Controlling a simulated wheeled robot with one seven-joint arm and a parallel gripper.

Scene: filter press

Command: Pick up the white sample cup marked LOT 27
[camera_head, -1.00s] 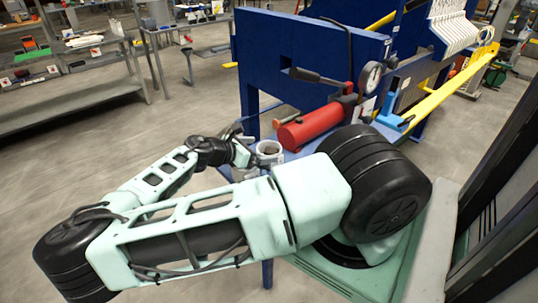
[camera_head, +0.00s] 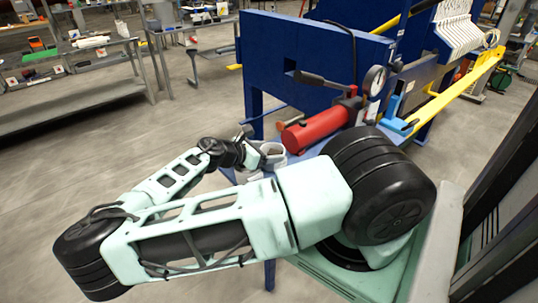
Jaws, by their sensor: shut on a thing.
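The white sample cup (camera_head: 274,158) is at the left end of the small blue table (camera_head: 302,154), beside the red cylinder. It is small in the view, and no marking on it can be read. My gripper (camera_head: 262,151) is at the cup and shut on it, at the end of my pale green arm, which reaches in from the left. The fingers partly cover the cup. I cannot tell whether the cup still touches the table.
A red hydraulic cylinder (camera_head: 314,130) with a black lever and a round gauge (camera_head: 375,79) stands just right of the cup. The blue press frame (camera_head: 305,50) rises behind. A yellow rail (camera_head: 455,90) runs to the right.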

